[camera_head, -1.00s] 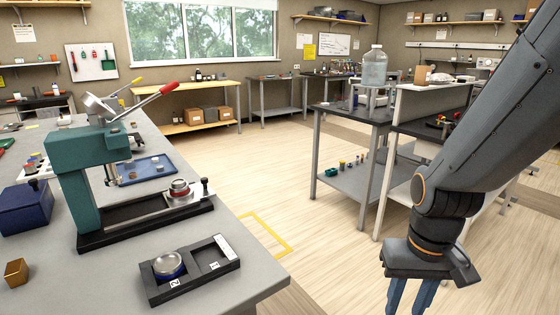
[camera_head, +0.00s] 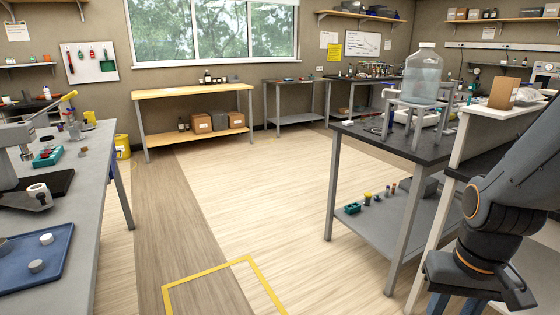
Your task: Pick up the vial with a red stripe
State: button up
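I cannot make out a vial with a red stripe in this view. Small bottles and containers stand on the far bench (camera_head: 372,77) at the back, too small to tell apart. My gripper (camera_head: 455,305) hangs at the lower right, pointing down, in front of the white shelf unit. Its blue fingers are cut off by the bottom edge, so their tips and the gap between them are hidden. I see nothing held in the part that shows.
A grey bench (camera_head: 95,205) with a blue tray (camera_head: 60,248) is at left. A dark-topped table (camera_head: 372,135) with a large clear bottle (camera_head: 424,75) is at right, above a lower shelf (camera_head: 365,222). A wooden bench (camera_head: 185,91) stands under the window. The floor between is clear.

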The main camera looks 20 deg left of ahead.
aim_at(44, 155)
jog(key=u, duration=0.5)
jog(key=i, duration=0.95)
jog(key=u, duration=1.45)
jog(key=i, duration=0.65)
jog(key=u, duration=0.5)
